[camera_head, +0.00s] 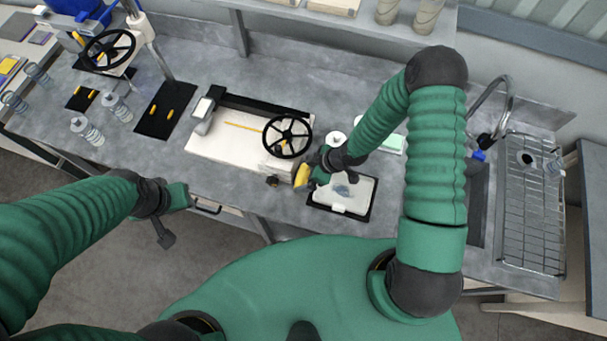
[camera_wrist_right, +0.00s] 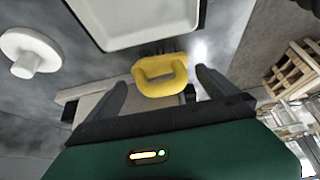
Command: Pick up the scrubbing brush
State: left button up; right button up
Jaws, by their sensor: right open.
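The scrubbing brush (camera_head: 302,176) has a yellow loop handle, and it sits just left of the white tray on the counter. In the right wrist view the brush (camera_wrist_right: 160,74) lies between my finger tips, its dark bristles pointing toward the tray. My right gripper (camera_head: 313,170) is open at the brush, with a finger on each side of the yellow handle in the right wrist view (camera_wrist_right: 161,84). I cannot tell whether the fingers touch it. My left gripper (camera_head: 166,222) hangs in front of the counter, away from the brush; its jaw opening is unclear.
A white tray (camera_head: 359,190) on a black mat is beside the brush. A cream machine with a black handwheel (camera_head: 287,137) stands to its left. A sink with a tap and drying rack (camera_head: 530,215) is at the right. Clear bottles (camera_head: 87,131) stand at the left.

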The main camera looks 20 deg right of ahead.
pick_arm(q)
jog(key=shift+a, duration=0.15)
pick_arm(e)
jog(key=shift+w+a+f, duration=0.1)
jog(key=shift+a+f, duration=0.05)
jog(key=shift+a, duration=0.05)
jog(key=shift+c, duration=0.8)
jog(key=shift+w+a, duration=0.1)
jog(key=shift+a, duration=0.05)
jog(key=c, duration=0.5)
pick_arm(q)
jog(key=shift+w, duration=0.1)
pick_arm(e)
jog(key=shift+d, duration=0.2)
jog(key=c, duration=0.9)
pick_arm(q)
jog(key=shift+f, duration=0.1)
